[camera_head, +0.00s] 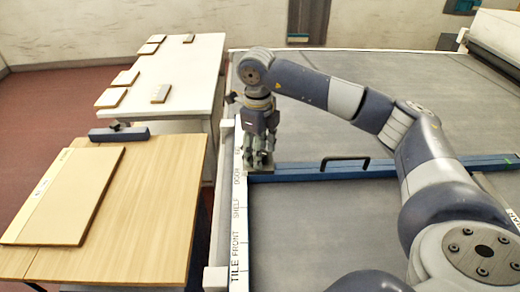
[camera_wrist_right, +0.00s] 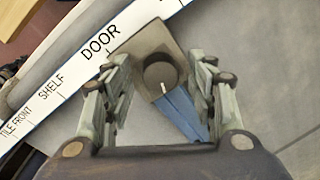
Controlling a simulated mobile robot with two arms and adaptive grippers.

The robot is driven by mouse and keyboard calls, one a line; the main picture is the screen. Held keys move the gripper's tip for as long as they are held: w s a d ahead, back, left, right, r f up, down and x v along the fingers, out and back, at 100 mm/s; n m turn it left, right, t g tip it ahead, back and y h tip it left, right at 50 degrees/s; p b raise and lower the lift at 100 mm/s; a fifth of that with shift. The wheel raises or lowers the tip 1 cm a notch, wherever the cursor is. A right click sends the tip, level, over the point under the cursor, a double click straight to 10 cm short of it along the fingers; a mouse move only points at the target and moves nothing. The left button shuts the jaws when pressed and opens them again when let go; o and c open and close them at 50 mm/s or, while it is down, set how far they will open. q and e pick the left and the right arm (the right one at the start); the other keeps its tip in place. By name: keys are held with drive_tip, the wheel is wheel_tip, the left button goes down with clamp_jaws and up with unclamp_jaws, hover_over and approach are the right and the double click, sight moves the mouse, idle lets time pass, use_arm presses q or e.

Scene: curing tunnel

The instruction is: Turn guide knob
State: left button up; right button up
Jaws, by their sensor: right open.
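The guide knob (camera_wrist_right: 160,72) is a dark round knob with a white pointer line, on a tan plate (camera_wrist_right: 128,48) at the end of the blue guide bar (camera_wrist_right: 182,112). In the wrist view its line points down the picture, roughly toward the bar. My right gripper (camera_head: 258,164) is open above the bar's left end, with one finger on either side of the knob; no contact is visible. In the head view the gripper hides the knob. The blue bar (camera_head: 410,166) carries a black handle (camera_head: 345,160). My left gripper is out of view.
A white scale strip (camera_head: 240,215) lettered TILE FRONT, SHELF and DOOR runs along the grey bed's (camera_head: 320,230) left edge. A wooden table (camera_head: 150,190) with a tan board (camera_head: 70,195) and a blue bar stands left. A white table (camera_head: 195,75) behind holds several tiles.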

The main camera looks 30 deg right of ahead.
wheel_tip(320, 180, up, 12)
drive_tip(key=shift+s+a, duration=0.15)
drive_tip(key=shift+a, duration=0.15)
idle(0.6)
